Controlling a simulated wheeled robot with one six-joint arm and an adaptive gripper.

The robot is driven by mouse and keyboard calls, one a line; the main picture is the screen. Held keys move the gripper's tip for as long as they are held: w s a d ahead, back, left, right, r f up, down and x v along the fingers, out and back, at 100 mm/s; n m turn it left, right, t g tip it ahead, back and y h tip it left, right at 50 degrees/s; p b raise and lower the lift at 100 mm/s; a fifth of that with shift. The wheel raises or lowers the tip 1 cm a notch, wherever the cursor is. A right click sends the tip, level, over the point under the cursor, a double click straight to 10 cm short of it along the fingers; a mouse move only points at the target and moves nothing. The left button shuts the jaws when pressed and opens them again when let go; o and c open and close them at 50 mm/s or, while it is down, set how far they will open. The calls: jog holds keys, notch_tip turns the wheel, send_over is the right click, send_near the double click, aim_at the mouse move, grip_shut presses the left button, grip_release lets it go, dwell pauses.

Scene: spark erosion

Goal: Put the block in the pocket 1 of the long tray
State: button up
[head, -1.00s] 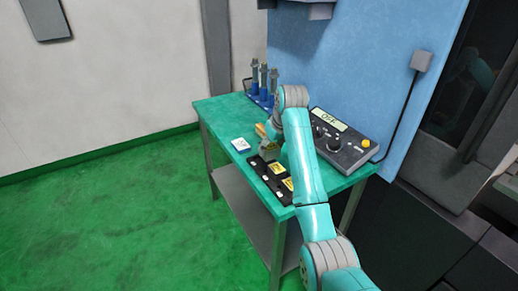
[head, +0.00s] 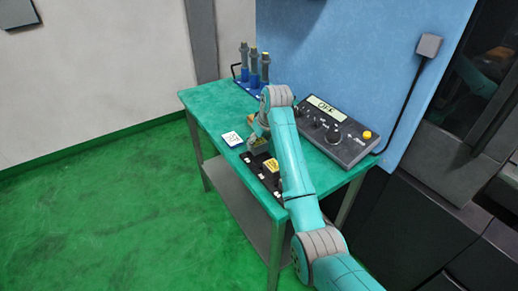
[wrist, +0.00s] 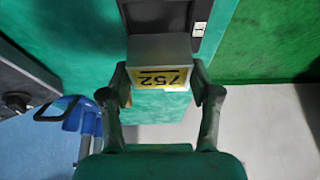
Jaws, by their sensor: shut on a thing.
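The block hides part of the tray there. I cannot tell whether the block is touching the tray.
A control box (head: 335,130) stands right, and a blue rack with upright tools (head: 254,84) at the back.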

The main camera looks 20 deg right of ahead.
aim_at(261, 144)
jog(key=shift+f, duration=1.75)
jog(key=shift+f, duration=0.1)
jog(key=o, duration=1.4)
jog(key=v, duration=1.2)
